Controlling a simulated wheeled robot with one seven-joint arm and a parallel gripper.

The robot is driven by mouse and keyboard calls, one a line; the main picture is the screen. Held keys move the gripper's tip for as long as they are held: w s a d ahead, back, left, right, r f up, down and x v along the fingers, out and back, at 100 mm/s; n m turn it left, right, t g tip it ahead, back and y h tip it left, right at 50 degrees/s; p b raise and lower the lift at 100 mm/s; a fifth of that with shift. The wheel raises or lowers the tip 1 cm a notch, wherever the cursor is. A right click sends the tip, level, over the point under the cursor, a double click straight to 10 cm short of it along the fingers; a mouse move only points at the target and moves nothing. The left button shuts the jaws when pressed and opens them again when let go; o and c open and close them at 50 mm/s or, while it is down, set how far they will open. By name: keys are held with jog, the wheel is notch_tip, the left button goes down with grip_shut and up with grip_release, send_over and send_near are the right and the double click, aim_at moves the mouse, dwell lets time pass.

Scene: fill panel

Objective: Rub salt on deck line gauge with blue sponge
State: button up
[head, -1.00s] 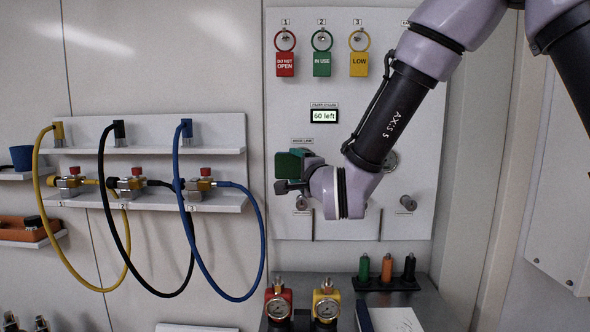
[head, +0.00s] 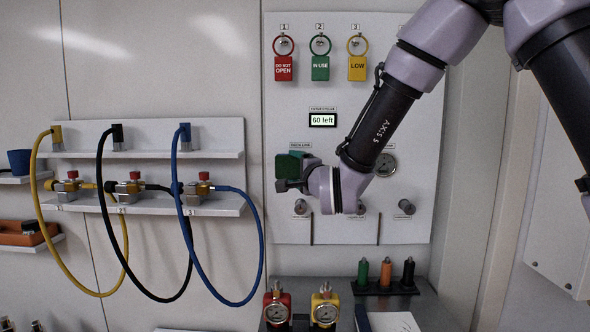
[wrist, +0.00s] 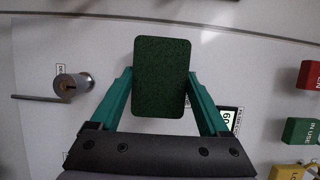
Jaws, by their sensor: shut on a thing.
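My gripper (wrist: 160,95) is shut on a dark green, rough-faced block (wrist: 160,62), its fingers on either side. No blue face of it shows. In the head view the gripper (head: 284,184) holds the block (head: 289,165) at the left part of the white panel, just below a small label. Whatever lies behind the block there is hidden, and I cannot tell whether it touches the panel. I cannot make out any salt.
Red, green and yellow tags (head: 320,68) hang above a "60 left" display (head: 323,120). Knobs (head: 405,206) line the panel's lower part. Hoses (head: 262,230) loop at left. Two gauges (head: 325,312) and several bottles (head: 386,272) stand on the counter below.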

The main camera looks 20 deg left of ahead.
jog(key=shift+w+a, duration=0.25)
jog(key=shift+w, duration=0.85)
dwell(0.3)
jog(key=shift+w+d, duration=0.2)
jog(key=shift+d, duration=0.75)
jog(key=shift+w+d, duration=0.2)
jog(key=shift+d, duration=0.75)
jog(key=shift+w, duration=0.15)
jog(key=shift+a+r, duration=0.1)
jog(key=shift+a, duration=0.4)
jog(key=shift+s+a, duration=0.3)
jog(key=shift+a, duration=0.45)
jog(key=shift+c, duration=1.3)
jog(key=shift+s+a, duration=0.1)
jog(key=shift+a, duration=0.65)
